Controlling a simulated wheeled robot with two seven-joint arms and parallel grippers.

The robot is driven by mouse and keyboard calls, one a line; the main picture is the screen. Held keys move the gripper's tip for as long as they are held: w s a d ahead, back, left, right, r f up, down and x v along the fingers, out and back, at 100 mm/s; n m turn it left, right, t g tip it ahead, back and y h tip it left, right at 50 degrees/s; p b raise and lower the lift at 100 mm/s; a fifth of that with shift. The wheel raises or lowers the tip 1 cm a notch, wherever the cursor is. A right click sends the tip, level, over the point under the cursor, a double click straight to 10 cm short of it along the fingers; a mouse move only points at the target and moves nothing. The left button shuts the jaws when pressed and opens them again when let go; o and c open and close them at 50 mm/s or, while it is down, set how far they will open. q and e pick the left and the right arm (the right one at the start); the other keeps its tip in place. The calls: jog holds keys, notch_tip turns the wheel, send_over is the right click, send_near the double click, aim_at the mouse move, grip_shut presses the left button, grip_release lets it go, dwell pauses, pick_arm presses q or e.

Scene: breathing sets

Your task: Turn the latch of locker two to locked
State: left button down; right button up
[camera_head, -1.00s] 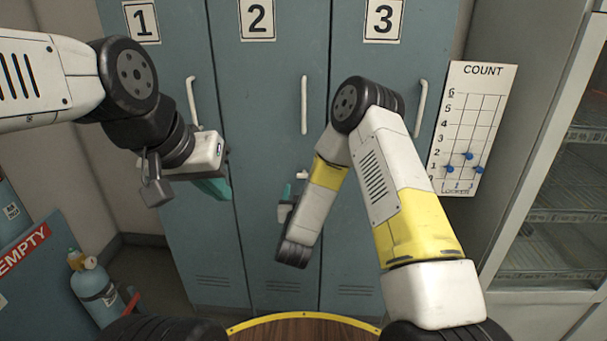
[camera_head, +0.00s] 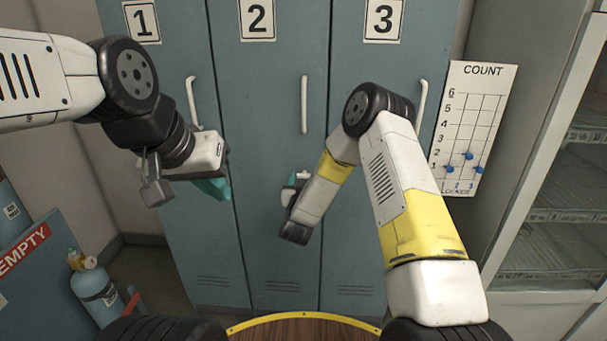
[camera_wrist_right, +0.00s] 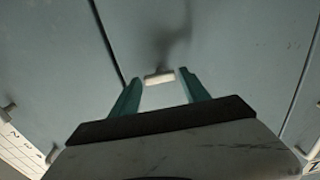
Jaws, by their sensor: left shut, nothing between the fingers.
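Locker two (camera_head: 268,100) is the middle blue-grey door, marked 2, with a long white handle (camera_head: 304,105). Its small white latch (camera_head: 302,175) shows low on the door, partly hidden by my right gripper. In the right wrist view the latch (camera_wrist_right: 159,77) is a short white bar lying roughly crosswise, just beyond and between my fingertips. My right gripper (camera_wrist_right: 159,90) is open, its teal fingers apart on either side of the latch; contact cannot be told. My left gripper (camera_head: 214,188) is shut and empty, in front of locker one (camera_head: 165,75).
Locker three (camera_head: 375,80) stands to the right, partly behind my right arm. A count board (camera_head: 472,115) with blue pegs hangs on the right. A gas cylinder (camera_head: 97,292) stands by an EMPTY sign (camera_head: 24,247) at lower left. A glass-fronted cabinet (camera_head: 560,190) is far right.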

jog(key=c, duration=1)
jog(key=shift+n, duration=0.4)
jog(key=n, duration=0.3)
jog(key=shift+a+n, duration=0.15)
jog(key=shift+n, duration=0.15)
jog(key=n, duration=0.4)
jog(key=shift+a+n, duration=0.1)
jog(key=shift+n, duration=0.2)
jog(key=n, duration=0.4)
jog(key=shift+n, duration=0.3)
jog(key=n, duration=0.4)
jog(key=shift+f, duration=0.15)
jog(key=shift+n, duration=0.3)
